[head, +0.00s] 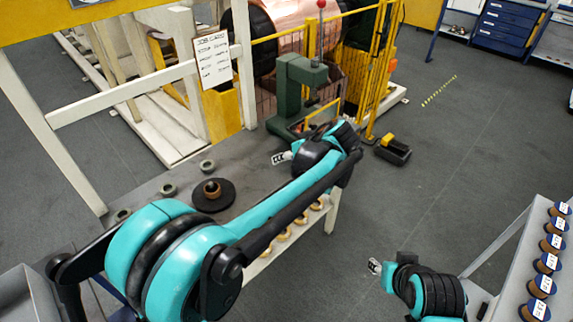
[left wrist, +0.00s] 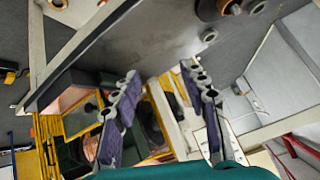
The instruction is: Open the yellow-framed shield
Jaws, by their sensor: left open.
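In the left wrist view yellow framing (left wrist: 47,128) shows at lower left. My left gripper (head: 282,157) is in front of the press, over the bench, apart from the shield. Its two fingers (left wrist: 158,72) are spread with nothing between them. My right gripper (head: 375,266) is low at right, far from the shield; its jaw opening is unclear.
A grey bench (head: 150,187) holds a black disc (head: 213,196) and small rings (head: 207,166). A white frame with a job card (head: 213,60) stands behind it. A black-and-yellow box (head: 393,149) lies on the floor. A rack of spools (head: 541,285) stands at right. The floor between is clear.

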